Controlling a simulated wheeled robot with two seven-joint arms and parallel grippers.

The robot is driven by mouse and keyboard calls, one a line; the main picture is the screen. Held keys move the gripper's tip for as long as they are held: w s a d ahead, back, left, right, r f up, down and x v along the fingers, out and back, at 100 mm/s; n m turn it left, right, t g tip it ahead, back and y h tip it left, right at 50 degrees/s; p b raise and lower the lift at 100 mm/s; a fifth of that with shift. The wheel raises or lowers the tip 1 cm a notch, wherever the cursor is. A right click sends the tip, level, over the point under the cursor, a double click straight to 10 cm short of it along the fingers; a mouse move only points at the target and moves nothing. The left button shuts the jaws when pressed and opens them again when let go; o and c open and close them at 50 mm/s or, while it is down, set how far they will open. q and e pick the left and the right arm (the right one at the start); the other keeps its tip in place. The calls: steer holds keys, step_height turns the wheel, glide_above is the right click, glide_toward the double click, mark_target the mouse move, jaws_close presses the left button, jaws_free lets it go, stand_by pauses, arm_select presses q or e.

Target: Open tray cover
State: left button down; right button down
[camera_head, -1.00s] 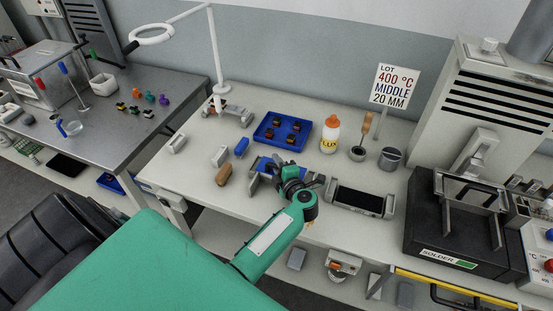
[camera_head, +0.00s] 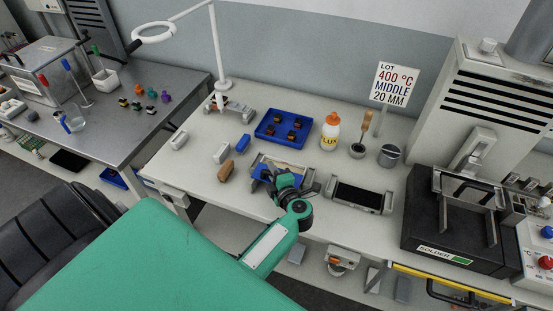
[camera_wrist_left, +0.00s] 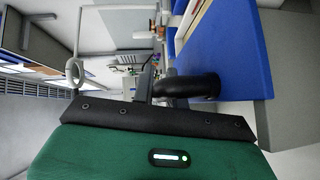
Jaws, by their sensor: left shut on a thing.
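The tray (camera_head: 303,169) is a grey-ended holder near the front middle of the white bench. Its blue cover (camera_head: 260,172) shows beside my left gripper (camera_head: 270,177), tilted up, with a beige surface exposed behind it. In the left wrist view the blue cover (camera_wrist_left: 225,45) fills the upper right, close to the dark gripper finger (camera_wrist_left: 188,87). My left gripper is shut on the cover; the exact grip is partly hidden by the gripper and wrist. My right gripper is not in view.
A second holder with a dark panel (camera_head: 358,195) stands right of the tray. A blue parts tray (camera_head: 259,131), a LUX bottle (camera_head: 330,132) and a grey cup (camera_head: 388,156) stand behind. A brown block (camera_head: 226,171) and a blue block (camera_head: 243,143) lie left. The black solder unit (camera_head: 420,222) is at right.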

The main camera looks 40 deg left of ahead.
arm_select(q)
steer(key=s, duration=0.2)
steer(key=shift+s+d, duration=0.3)
steer(key=c, duration=1.7)
jaws_free()
